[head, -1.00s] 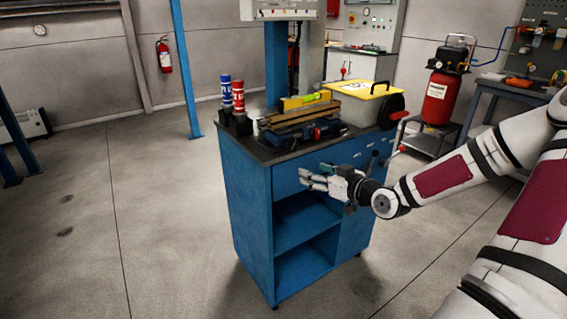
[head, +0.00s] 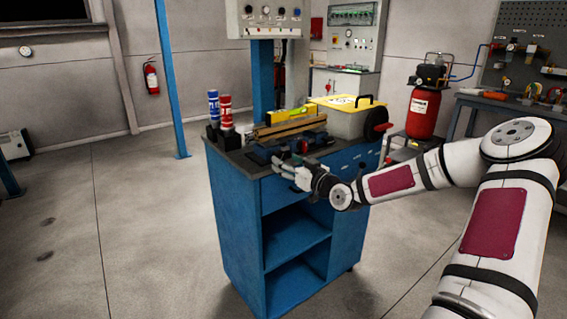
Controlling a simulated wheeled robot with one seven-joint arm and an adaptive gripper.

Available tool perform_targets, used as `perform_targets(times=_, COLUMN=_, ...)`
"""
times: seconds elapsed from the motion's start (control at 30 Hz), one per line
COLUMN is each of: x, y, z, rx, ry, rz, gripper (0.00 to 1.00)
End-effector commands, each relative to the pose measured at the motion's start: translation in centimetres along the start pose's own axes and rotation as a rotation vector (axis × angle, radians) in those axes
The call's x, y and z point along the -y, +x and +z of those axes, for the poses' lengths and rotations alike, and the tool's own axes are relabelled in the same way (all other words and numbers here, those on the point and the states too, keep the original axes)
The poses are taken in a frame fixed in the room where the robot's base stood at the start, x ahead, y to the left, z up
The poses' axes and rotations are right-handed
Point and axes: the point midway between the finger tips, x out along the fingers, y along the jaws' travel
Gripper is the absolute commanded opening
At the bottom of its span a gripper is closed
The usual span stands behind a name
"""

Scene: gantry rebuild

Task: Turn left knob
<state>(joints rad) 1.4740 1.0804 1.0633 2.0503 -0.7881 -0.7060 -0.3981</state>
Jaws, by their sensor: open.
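A grey control box (head: 262,31) on a blue post carries a row of several knobs at the top of the head view. The leftmost knob (head: 248,9) is small and dark, and which way it points is too small to tell. My gripper (head: 277,170) is open and empty. It points left, in front of the blue cabinet's top edge, well below the control box and apart from it.
The blue cabinet (head: 237,210) stands below the box. On its top are blue and red spray cans (head: 225,108), a yellow level (head: 291,115), power tools and a yellow-lidded case (head: 345,119). A red compressor (head: 422,113) stands right. The left floor is clear.

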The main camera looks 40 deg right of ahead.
Motion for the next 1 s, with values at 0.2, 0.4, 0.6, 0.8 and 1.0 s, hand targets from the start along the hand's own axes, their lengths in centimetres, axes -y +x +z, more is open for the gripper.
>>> perform_targets(times=0.2, x=0.0, y=1.9, z=0.1, rx=0.001, ry=0.001, rz=0.000, gripper=0.54)
perform_targets(times=0.4, x=0.0, y=2.2, z=0.0, rx=0.001, ry=0.000, rz=0.000, gripper=0.54)
perform_targets(times=0.6, x=0.0, y=2.2, z=0.0, rx=0.001, ry=0.000, rz=0.001, gripper=0.38)
perform_targets(times=0.8, x=0.0, y=2.1, z=0.0, rx=0.001, ry=0.000, rz=0.000, gripper=0.06)
perform_targets(times=1.0, x=0.0, y=2.1, z=-0.2, rx=0.001, ry=0.067, rz=0.000, gripper=0.06)
